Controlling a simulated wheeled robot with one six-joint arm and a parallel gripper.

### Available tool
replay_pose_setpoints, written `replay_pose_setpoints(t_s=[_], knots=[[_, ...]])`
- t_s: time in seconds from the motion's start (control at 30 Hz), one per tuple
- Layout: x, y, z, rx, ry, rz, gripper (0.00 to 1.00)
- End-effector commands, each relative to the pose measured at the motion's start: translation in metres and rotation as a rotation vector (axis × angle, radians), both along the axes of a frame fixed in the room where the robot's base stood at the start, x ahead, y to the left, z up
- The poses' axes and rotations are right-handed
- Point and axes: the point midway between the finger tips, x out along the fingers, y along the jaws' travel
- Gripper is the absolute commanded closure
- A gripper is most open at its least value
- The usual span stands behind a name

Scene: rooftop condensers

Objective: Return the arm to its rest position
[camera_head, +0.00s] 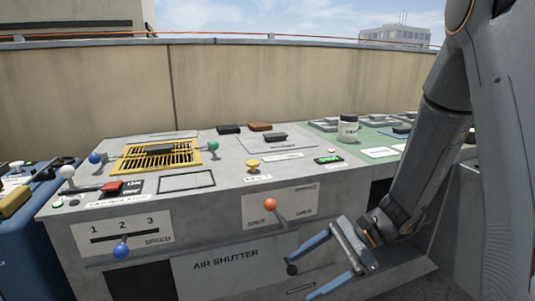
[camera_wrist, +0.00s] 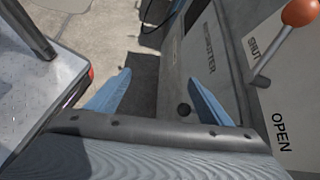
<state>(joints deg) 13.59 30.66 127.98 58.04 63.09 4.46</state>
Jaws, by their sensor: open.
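My gripper (camera_head: 322,262) is open and empty in the head view, low at the right, in front of the grey cabinet's front face. Its two blue fingers (camera_wrist: 158,100) stand apart in the wrist view with nothing between them. My arm comes down from the upper right. The orange-knobbed lever (camera_head: 271,204) on the SHUT/OPEN plate is to the left of and above my gripper. In the wrist view the lever's orange knob (camera_wrist: 300,12) is at the upper right, apart from the fingers.
A blue cart (camera_head: 30,240) stands at the left. Bare floor (camera_wrist: 110,50) shows below the gripper.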

Motion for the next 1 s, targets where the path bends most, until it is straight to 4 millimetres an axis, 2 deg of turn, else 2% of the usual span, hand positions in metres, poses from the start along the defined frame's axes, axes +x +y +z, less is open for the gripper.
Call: replay_pose_setpoints(t_s=[0.03,0.2,0.4,0.5,0.7,1.0], knots=[[-0.016,0.018,0.004,-0.045,-0.028,0.102,0.27],[-0.069,0.054,0.01,-0.196,-0.14,0.43,0.27],[-0.119,0.076,0.017,-0.347,-0.327,0.807,0.27],[-0.138,0.084,0.022,-0.408,-0.441,0.987,0.27],[-0.158,0.094,0.031,-0.48,-0.629,1.242,0.27],[-0.172,0.106,0.041,-0.522,-0.816,1.452,0.27]])
